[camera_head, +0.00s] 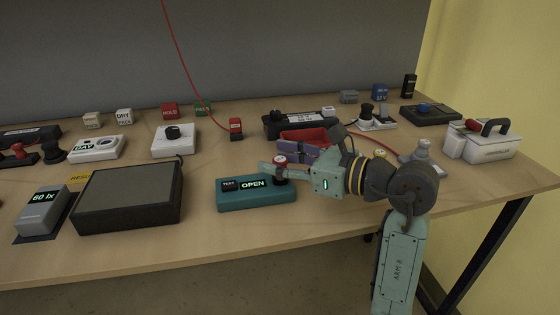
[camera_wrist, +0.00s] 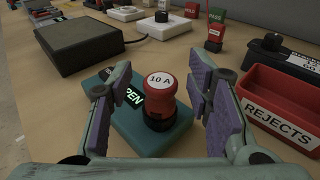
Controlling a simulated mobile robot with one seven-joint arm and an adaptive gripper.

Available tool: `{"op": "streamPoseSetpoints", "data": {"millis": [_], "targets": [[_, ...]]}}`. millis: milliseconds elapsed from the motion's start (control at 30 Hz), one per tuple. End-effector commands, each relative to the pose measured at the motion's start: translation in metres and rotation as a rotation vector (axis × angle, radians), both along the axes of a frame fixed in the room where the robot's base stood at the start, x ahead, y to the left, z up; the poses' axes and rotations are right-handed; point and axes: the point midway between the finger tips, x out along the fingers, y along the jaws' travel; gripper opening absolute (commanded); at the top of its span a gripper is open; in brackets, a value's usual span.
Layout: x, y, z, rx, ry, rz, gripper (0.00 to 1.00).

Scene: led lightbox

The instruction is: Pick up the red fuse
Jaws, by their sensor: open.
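The red fuse (camera_wrist: 160,92) is a short red cylinder with a white top marked "10 A". It stands upright in a dark round socket on the teal tester box (camera_wrist: 120,125), whose display reads "OPEN". In the head view the fuse (camera_head: 281,160) is at the right end of the tester box (camera_head: 257,203). My gripper (camera_wrist: 163,105) is open, with its purple-padded fingers on either side of the fuse. Gaps show between the pads and the fuse. In the head view my gripper (camera_head: 282,168) reaches the fuse from the right.
A red "REJECTS" bin (camera_wrist: 280,105) stands close to my right finger. A large dark lightbox (camera_wrist: 80,45) lies left of the tester. A red cable (camera_head: 187,67) hangs down to a red block (camera_head: 236,129). Bare table lies in front of the lightbox and tester.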

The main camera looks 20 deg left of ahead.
Motion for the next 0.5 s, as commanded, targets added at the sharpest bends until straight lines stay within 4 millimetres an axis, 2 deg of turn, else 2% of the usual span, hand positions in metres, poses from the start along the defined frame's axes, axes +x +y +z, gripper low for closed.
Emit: {"op": "streamPoseSetpoints", "data": {"millis": [233, 500], "targets": [[0.0009, 0.0024, -0.0010, 0.000, -0.001, -0.002, 0.46], [0.0007, 0.0021, -0.0007, 0.000, -0.001, -0.001, 0.28]]}}
